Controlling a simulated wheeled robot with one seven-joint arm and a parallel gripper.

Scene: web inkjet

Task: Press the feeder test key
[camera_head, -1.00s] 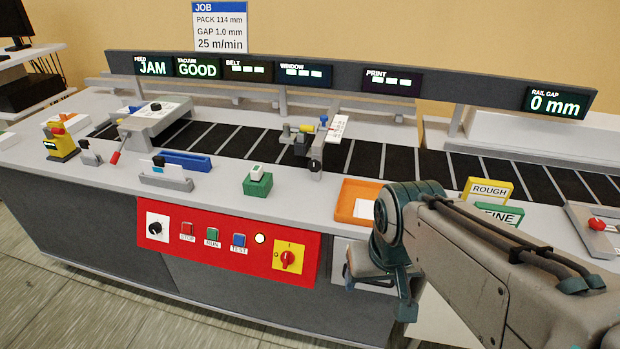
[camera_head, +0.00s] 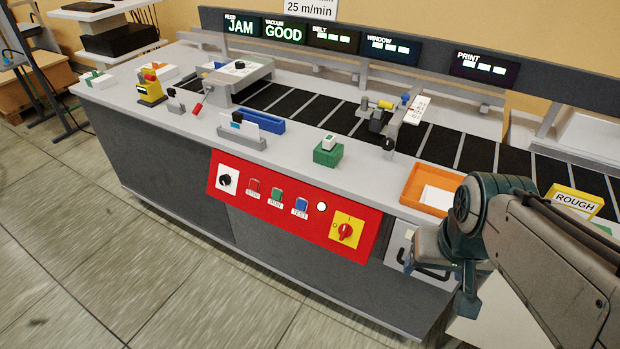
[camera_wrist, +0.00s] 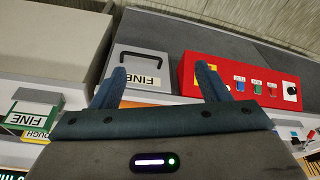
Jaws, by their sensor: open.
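The blue TEST key (camera_head: 300,206) sits on the red control panel (camera_head: 225,205) on the machine's front, right of the green RUN key (camera_head: 277,195) and the red STOP key (camera_head: 253,187). In the wrist view the blue key (camera_wrist: 240,84) shows upside down on the red panel, just right of the right finger. My gripper (camera_wrist: 161,84) is open and empty, its two teal fingers apart. In the head view my arm is at the lower right, right of the panel and apart from the key. The FEED display (camera_head: 241,27) reads JAM; VACUUM reads GOOD.
A yellow-red rotary switch (camera_head: 345,232) and white lamp (camera_head: 322,207) lie right of the key; a black knob (camera_head: 226,181) is at the panel's left. A grey handled unit (camera_wrist: 150,82) labelled FINE is beside the panel. An orange tray (camera_head: 413,193) stands above. Floor before the panel is clear.

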